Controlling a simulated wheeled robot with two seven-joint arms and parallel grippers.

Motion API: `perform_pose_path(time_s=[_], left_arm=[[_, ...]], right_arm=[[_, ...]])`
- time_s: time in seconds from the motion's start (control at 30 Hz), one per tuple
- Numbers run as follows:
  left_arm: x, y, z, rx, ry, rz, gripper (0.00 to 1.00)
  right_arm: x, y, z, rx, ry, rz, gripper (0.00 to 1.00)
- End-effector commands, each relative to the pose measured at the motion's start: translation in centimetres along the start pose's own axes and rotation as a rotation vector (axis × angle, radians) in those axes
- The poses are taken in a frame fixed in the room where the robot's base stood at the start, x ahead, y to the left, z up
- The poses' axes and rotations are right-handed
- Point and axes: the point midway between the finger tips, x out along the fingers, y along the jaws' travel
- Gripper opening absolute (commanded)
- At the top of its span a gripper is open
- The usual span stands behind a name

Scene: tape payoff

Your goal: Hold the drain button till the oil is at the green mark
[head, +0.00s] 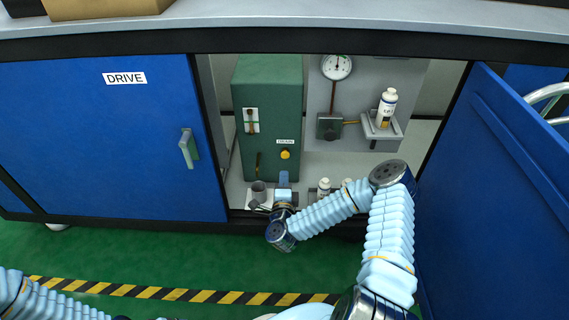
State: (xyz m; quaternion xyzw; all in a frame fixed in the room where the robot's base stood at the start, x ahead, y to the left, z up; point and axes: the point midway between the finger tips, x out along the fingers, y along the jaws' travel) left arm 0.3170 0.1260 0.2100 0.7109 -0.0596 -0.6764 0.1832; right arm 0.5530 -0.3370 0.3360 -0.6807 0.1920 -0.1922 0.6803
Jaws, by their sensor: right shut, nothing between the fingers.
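The green oil unit (268,90) stands inside the open cabinet. Its yellow drain button (285,154) is on the front, below a white DRAIN label (286,141). A sight gauge (251,121) with a reddish-brown column is at the upper left of that front; the oil level and green mark are too small to read. My right gripper (284,177) is shut and empty, just below the button in the picture. The button shows uncovered above it; I cannot tell how far apart they are in depth. My left gripper is out of view.
A grey cup (259,191) stands on the cabinet floor left of my right gripper. Small white bottles (323,187) stand to its right. A bottle (386,107) sits on a wall shelf near a dial gauge (336,67). The blue open door (510,190) bounds the right side.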

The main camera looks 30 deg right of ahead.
Motion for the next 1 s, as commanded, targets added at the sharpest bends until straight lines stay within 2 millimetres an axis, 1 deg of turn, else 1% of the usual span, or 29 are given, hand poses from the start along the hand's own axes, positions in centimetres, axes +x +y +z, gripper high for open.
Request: perform_pose_path(time_s=[0.03, 0.2, 0.3, 0.4, 0.57, 0.87, 0.93, 1.0], left_arm=[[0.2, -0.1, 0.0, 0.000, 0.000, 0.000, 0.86], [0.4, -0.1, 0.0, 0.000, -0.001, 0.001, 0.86], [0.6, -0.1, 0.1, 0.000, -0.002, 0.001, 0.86], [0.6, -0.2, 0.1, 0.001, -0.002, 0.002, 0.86], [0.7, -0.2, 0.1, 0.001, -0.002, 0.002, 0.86], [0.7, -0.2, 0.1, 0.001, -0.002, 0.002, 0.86], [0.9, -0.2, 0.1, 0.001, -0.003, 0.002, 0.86], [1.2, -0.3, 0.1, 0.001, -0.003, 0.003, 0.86]], right_arm=[[1.1, 0.0, -0.1, -0.001, 0.003, -0.003, 0.00], [4.4, 0.1, -0.1, 0.000, 0.003, -0.001, 0.00], [5.9, 0.1, -0.1, 0.000, 0.002, 0.000, 0.00], [6.9, 0.1, -0.1, 0.000, 0.001, 0.000, 0.00], [7.5, 0.0, 0.0, 0.001, 0.000, 0.001, 0.00], [7.6, 0.0, 0.0, 0.001, -0.001, 0.001, 0.00], [8.0, 0.1, 0.0, -0.001, 0.000, -0.001, 0.00], [8.7, 0.2, 0.0, -0.001, -0.001, -0.002, 0.00]])
